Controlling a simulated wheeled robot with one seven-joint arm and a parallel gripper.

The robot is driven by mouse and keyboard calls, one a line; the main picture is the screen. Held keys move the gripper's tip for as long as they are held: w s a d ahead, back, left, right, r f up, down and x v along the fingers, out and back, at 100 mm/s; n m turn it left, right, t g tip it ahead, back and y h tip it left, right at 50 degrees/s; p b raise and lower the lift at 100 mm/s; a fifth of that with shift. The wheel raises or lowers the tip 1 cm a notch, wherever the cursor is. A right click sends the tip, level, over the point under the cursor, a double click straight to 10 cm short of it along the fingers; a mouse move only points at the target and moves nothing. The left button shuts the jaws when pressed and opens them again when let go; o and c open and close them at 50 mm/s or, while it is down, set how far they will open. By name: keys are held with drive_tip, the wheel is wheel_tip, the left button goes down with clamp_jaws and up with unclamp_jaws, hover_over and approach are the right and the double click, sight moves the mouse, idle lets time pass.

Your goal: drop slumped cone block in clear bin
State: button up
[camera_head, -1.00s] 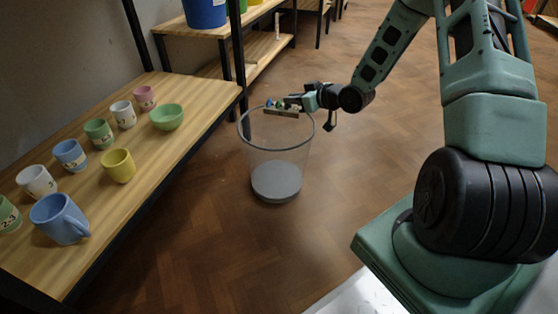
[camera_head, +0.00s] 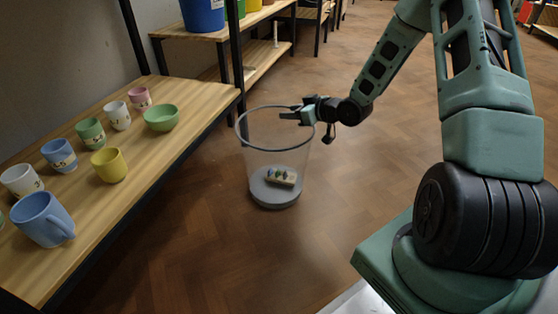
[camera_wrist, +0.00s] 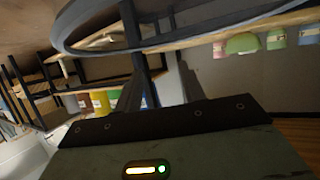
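The slumped cone block (camera_head: 281,177), a pale bar with small green and blue cones on it, lies on the grey floor of the clear bin (camera_head: 262,146). The bin stands on the wood floor beside the shelf. My gripper (camera_head: 290,113) is over the right part of the bin's mouth, at rim height, well above the block, with nothing in it. Its fingers look apart but are small in the head view.
A wooden shelf (camera_head: 107,197) on the left holds several cups, a blue mug (camera_head: 41,220) and a green bowl (camera_head: 161,118). Behind are a second shelf (camera_head: 262,63) and a blue bucket (camera_head: 204,14). The floor right of the bin is clear.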

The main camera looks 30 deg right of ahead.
drive_tip(key=p+v, duration=0.8)
drive_tip(key=v, duration=0.9)
drive_tip(key=shift+s+p, duration=0.2)
drive_tip(key=shift+p, duration=0.2)
